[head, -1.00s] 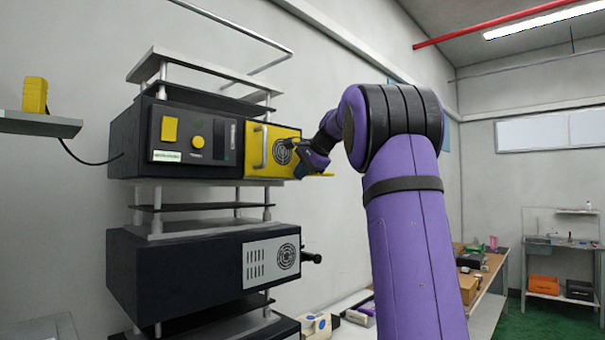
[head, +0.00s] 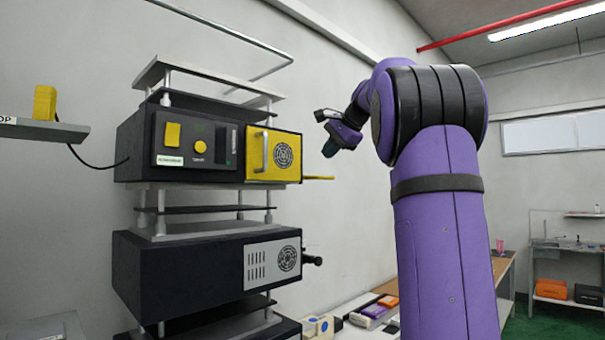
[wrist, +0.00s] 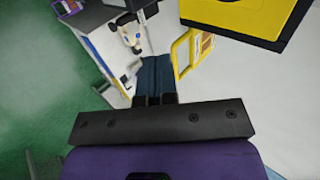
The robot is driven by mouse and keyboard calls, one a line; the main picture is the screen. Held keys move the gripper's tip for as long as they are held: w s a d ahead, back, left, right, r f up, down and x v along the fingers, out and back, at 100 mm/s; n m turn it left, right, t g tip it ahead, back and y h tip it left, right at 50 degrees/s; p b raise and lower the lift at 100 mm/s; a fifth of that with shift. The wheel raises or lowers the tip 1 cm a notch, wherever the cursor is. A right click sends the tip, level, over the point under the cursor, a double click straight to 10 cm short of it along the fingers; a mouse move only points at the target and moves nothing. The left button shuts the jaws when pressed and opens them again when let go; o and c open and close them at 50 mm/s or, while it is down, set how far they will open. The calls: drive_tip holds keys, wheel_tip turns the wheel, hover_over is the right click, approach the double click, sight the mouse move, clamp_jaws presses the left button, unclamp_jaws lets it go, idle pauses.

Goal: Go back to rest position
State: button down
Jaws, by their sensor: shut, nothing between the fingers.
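My gripper (head: 329,149) is at the end of my purple arm, in the air to the right of the upper lever fixture (head: 190,145) and apart from it. In the wrist view my gripper (wrist: 156,75) shows its dark fingers together with nothing between them. The upper fixture is a black box with a yellow front panel (head: 272,155), a silver handle and a yellow tab (head: 319,178) at its right side. A yellow frame-like part (wrist: 185,50) shows beside the fingers in the wrist view.
A lower black fixture (head: 200,270) with a dark knob (head: 312,260) stands below. A wall shelf (head: 45,130) with a yellow object is at left. A bench with small boxes (head: 375,312) lies low behind my arm. The air around my gripper is free.

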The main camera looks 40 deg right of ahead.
drive_tip(key=shift+s, duration=0.1)
drive_tip(key=s+a+f+n+g, duration=0.1)
drive_tip(key=s+a+f+n, duration=0.2)
drive_tip(key=a+f, duration=0.35)
drive_tip(key=s+a+f+n+g, duration=0.1)
drive_tip(key=s+a+f+n, duration=0.2)
drive_tip(key=a, duration=0.6)
drive_tip(key=s+a+f+n+g, duration=0.1)
drive_tip(key=s+a+f+n, duration=0.2)
drive_tip(key=a+f, duration=0.35)
drive_tip(key=s+a+f+n+g, duration=0.1)
drive_tip(key=s+a+f+n, duration=0.7)
drive_tip(key=s+a+f, duration=0.4)
drive_tip(key=s+f, duration=0.3)
drive_tip(key=f, duration=0.1)
drive_tip(key=shift+f+n, duration=0.3)
drive_tip(key=shift+f, duration=0.05)
